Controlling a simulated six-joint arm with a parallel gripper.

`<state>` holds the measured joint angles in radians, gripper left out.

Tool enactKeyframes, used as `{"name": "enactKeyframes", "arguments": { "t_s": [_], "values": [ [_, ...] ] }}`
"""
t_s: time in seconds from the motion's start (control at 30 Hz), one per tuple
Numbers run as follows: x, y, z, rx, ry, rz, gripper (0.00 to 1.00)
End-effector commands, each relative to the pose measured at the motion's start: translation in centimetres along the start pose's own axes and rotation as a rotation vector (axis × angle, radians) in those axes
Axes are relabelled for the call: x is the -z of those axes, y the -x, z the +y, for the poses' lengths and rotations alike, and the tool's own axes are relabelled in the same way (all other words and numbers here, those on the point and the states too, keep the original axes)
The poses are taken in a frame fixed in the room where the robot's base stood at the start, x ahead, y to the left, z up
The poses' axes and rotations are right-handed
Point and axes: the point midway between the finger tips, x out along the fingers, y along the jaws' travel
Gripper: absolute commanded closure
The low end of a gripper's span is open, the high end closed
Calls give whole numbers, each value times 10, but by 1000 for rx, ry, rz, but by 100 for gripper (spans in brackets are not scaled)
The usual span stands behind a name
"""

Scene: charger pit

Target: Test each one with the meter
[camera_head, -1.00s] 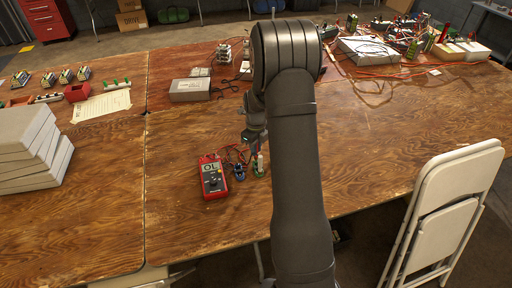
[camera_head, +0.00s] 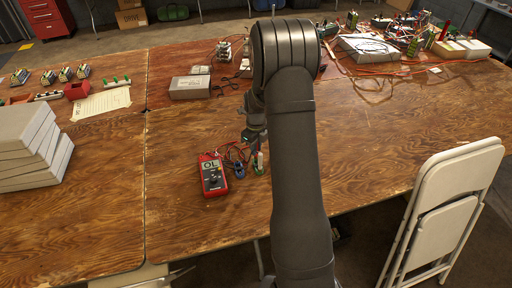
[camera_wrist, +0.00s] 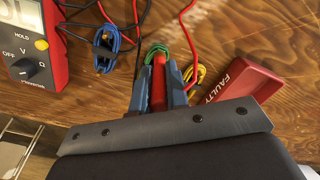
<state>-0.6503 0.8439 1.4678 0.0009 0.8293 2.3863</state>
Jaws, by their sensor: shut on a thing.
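A red multimeter (camera_head: 212,177) lies on the wooden table left of my arm, and its screen reads OL. Its dial side shows in the wrist view (camera_wrist: 30,55). My gripper (camera_wrist: 158,90) is shut on a red probe (camera_wrist: 158,84), low over the table and right of the meter. Red and black leads run near it. In the wrist view a blue coil (camera_wrist: 107,42) lies between meter and gripper. A green coil (camera_wrist: 156,52) is just beyond the fingertips, partly hidden. A yellow coil (camera_wrist: 196,74) lies to their right. A red container marked FAULTY (camera_wrist: 237,83) is further right.
White slabs (camera_head: 35,150) are stacked at left. Behind them are a small red bin (camera_head: 78,91), a paper sheet (camera_head: 102,104) and several small modules. A grey box (camera_head: 190,88) and cluttered cables stand at the back. A folding chair (camera_head: 445,215) is at right. The front-left tabletop is clear.

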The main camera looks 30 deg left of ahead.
Motion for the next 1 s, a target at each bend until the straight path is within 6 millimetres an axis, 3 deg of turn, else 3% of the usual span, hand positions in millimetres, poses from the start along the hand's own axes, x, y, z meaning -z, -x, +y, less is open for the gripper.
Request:
{"name": "enactKeyframes", "arguments": {
  "t_s": [0.73, 0.77, 0.87, 1.0],
  "values": [
    [0, -5, 0, 0, 0, 0, 100],
    [0, -5, 0, 0, 0, 0, 84],
    [0, -5, 0, 0, 0, 0, 64],
    [0, -5, 0, 0, 0, 0, 60]
  ]
}}
